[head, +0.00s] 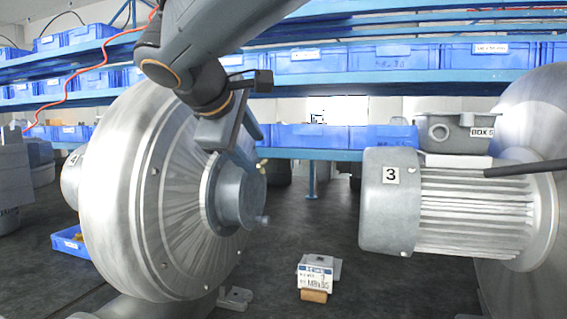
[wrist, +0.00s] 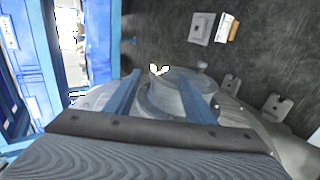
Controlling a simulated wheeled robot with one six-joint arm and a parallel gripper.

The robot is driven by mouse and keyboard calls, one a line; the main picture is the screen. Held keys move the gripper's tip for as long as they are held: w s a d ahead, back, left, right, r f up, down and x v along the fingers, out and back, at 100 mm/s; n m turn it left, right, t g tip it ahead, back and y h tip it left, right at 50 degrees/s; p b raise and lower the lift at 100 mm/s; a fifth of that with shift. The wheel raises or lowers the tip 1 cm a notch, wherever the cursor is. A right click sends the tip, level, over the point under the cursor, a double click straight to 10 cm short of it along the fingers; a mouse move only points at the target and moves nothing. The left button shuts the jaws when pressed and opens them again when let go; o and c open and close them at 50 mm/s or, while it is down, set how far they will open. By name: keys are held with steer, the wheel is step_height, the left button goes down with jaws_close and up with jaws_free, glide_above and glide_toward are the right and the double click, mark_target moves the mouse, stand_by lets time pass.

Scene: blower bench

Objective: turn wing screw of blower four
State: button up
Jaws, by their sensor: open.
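Blower four (head: 150,190) is the large silver housing at the left of the head view, with a "4" label on its motor end. Its outlet flange (head: 238,195) faces right. A small brass wing screw (head: 262,166) is at the flange's upper edge; in the wrist view the wing screw (wrist: 158,69) looks pale, just beyond the fingertips. My gripper (head: 250,148) is above the flange, close to the wing screw. In the wrist view its two blue fingers (wrist: 158,84) are apart, with the flange behind them and nothing held. Contact with the screw cannot be told.
A second motor marked "3" (head: 390,205) stands at the right. A small labelled box (head: 315,274) lies on the dark floor between the blowers. Blue shelves with blue bins (head: 385,60) run behind. A grey knob (head: 263,220) sticks out lower on the flange.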

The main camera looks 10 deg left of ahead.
mark_target(266, 166)
steer(key=x, duration=0.8)
steer(key=c, duration=1.1)
steer(key=shift+o, duration=0.2)
